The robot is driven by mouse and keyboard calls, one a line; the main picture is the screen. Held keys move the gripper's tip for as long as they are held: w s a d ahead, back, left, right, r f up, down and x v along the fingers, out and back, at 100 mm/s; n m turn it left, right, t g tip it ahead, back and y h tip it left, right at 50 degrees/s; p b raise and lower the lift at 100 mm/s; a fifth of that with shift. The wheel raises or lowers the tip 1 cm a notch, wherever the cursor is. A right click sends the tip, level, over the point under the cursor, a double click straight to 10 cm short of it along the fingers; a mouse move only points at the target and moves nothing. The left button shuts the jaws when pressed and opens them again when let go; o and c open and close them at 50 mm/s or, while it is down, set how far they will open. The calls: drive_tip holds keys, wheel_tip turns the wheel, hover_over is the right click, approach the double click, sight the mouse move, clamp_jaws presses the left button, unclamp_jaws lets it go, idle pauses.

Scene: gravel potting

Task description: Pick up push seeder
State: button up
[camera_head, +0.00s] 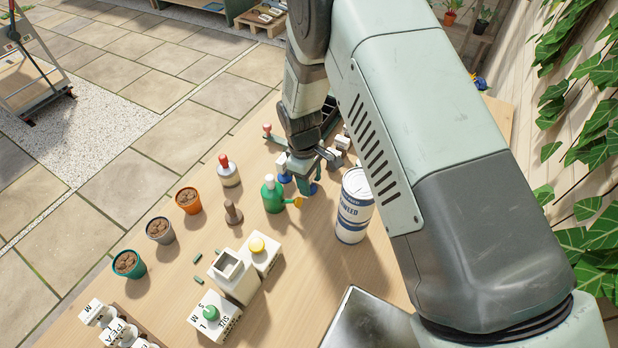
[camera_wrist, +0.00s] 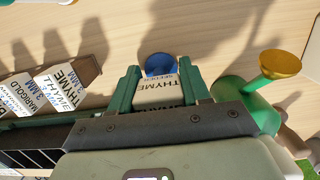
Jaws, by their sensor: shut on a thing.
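The push seeder (camera_wrist: 160,91) is a white block with dark lettering that reads THYME and a blue round part (camera_wrist: 160,64) at its far end. In the wrist view it sits between the two green fingers of my gripper (camera_wrist: 161,84), which are shut on it. In the head view my gripper (camera_head: 302,180) is low over the far part of the table, and blue parts show beside its fingers. Most of the seeder is hidden there by my gripper. I cannot tell whether it still touches the table.
A green watering can (camera_head: 272,196) with a yellow rose stands close beside my gripper. A white and blue tin (camera_head: 354,208) is to the right. A rack of labelled pieces (camera_wrist: 55,85) is left in the wrist view. Pots, a bottle and white boxes (camera_head: 235,277) stand nearer.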

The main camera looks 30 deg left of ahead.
drive_tip(key=shift+r, duration=0.1)
wheel_tip(320, 180, up, 10)
drive_tip(key=shift+r, duration=0.15)
wheel_tip(320, 180, up, 6)
drive_tip(key=w+d+m, duration=0.4)
drive_tip(key=w+d, duration=0.7)
drive_tip(key=d, duration=0.5)
drive_tip(key=w+d+m+g, duration=0.1)
drive_tip(key=w+d+m, duration=0.15)
drive_tip(key=d, duration=0.75)
drive_tip(key=w+d+m, duration=0.2)
drive_tip(key=d+m, duration=0.1)
drive_tip(key=d, duration=0.7)
drive_tip(key=shift+n, duration=0.25)
drive_tip(key=f, duration=1.1)
drive_tip(key=shift+d+f, duration=0.2)
drive_tip(key=shift+f, duration=0.2)
drive_tip(key=shift+w+f, duration=0.1)
drive_tip(key=shift+f, duration=1.9)
